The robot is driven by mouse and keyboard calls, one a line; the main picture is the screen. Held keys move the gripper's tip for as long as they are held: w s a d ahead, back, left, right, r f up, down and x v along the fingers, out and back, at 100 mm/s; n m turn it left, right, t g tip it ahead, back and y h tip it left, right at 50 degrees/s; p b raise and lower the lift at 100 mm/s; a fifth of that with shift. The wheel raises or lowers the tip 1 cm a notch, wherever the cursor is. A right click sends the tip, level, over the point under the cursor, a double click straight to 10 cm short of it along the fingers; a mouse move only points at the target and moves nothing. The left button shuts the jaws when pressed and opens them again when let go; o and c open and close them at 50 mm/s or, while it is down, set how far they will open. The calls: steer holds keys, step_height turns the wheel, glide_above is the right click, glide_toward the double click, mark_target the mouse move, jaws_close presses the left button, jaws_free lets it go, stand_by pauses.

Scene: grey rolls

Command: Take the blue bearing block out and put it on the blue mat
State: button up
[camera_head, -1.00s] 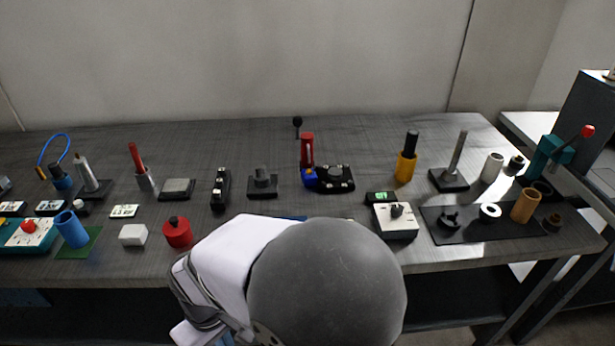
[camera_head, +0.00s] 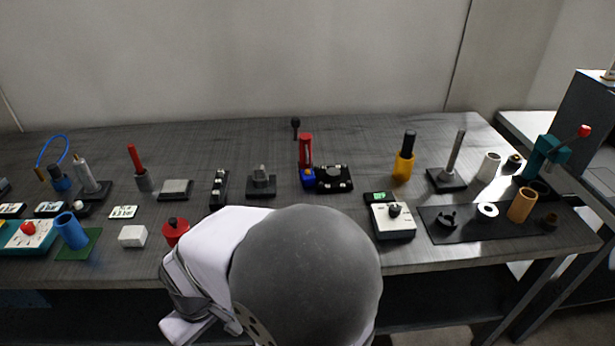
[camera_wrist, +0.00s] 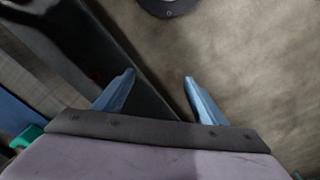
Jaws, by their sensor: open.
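A small blue block (camera_head: 308,183) is at the middle of the bench in the head view, at the foot of an upright red part (camera_head: 306,148) and against a black device. It looks like the bearing block; how it is held is too small to tell. The blue mat is not clearly in view; my arm covers the bench front there. My gripper (camera_wrist: 159,77) shows in the wrist view, open and empty, its two fingers apart over a dark edge and brownish floor. In the head view my arm hides it. I see no bearing block near the fingers.
A black device (camera_head: 335,179) stands right of the blue block. A yellow cylinder (camera_head: 404,166), a white box (camera_head: 393,221) and a dark mat (camera_head: 470,237) with several parts are further right. A red canister (camera_head: 175,231) stands beside my arm. A teal thing (camera_wrist: 27,138) edges the wrist view.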

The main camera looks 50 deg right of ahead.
steer(key=w+r+n+t+p, duration=0.1)
steer(key=w+r+t+p, duration=0.3)
steer(key=w, duration=0.7)
steer(key=w+a+r+n+t+h+p, duration=0.1)
steer(key=w+r+t+p, duration=0.15)
steer(key=w+r, duration=0.65)
steer(key=w+r+n+t+p, duration=0.1)
steer(key=w+r+t+p, duration=0.25)
steer(key=w, duration=1.05)
steer(key=m+g+h+p, duration=0.6)
steer(key=m+h, duration=0.5)
steer(key=m, duration=0.4)
glide_toward(306, 174)
steer(key=shift+w+d+r, duration=0.25)
steer(key=shift+w+r, duration=0.3)
steer(key=shift+w, duration=0.1)
steer(key=shift+s+d+f+m+p, duration=0.15)
steer(key=shift+d+f+m+p, duration=0.15)
steer(key=shift+f+m+p, duration=0.55)
steer(key=shift+s+d+f+h+p, duration=0.15)
steer(key=shift+s+f+h+p, duration=0.2)
steer(key=shift+p, duration=0.6)
steer(key=shift+p+x, duration=0.35)
steer(key=shift+x, duration=0.75)
steer(key=shift+w, duration=0.2)
